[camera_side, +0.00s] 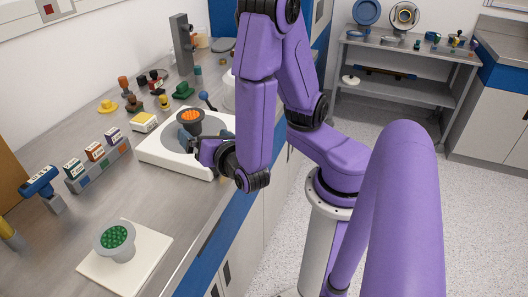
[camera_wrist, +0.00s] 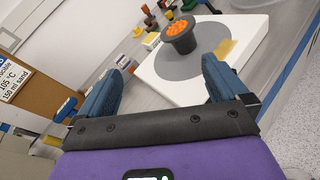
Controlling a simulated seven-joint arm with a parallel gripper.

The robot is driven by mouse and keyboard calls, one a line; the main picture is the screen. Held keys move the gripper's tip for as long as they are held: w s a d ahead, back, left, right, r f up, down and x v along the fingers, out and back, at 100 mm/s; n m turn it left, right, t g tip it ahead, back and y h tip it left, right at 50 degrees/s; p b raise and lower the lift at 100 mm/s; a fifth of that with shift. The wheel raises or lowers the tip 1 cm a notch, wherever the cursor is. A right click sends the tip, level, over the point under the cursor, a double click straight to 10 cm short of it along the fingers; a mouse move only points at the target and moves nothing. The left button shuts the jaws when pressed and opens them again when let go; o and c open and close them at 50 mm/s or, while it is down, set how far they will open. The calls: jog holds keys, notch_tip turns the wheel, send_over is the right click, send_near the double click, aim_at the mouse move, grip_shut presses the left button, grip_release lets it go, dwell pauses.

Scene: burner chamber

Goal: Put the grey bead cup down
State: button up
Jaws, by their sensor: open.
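A dark grey cup with orange beads (camera_side: 190,119) stands upright on the white slab (camera_side: 160,156). In the wrist view the cup (camera_wrist: 180,42) stands on the slab's grey round patch (camera_wrist: 205,60), ahead of and apart from the fingertips. My gripper (camera_wrist: 165,66) is open, with nothing between its blue fingers. In the side view my gripper (camera_side: 192,138) is low beside the cup, overlapping it partly. A lighter grey cup with green beads (camera_side: 116,241) stands on a cream board (camera_side: 143,257) at the front left.
A rack of small labelled boxes (camera_side: 97,165) and a blue-handled tool (camera_side: 42,183) stand to the left. Several coloured knobs and small parts (camera_side: 134,103) are behind the slab. A tall grey stand (camera_side: 182,45) is at the back. The counter between slab and board is clear.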

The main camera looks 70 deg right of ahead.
jog(key=s+d+f+m+g+y, duration=0.15)
jog(key=s+d+m+g, duration=0.25)
jog(key=s+m+g, duration=0.5)
jog(key=s+a+r+m+g+y, duration=0.3)
jog(key=s+a+y, duration=0.2)
jog(key=y, duration=0.3)
jog(key=shift+s+a+g, duration=0.35)
jog(key=shift+a+g, duration=0.05)
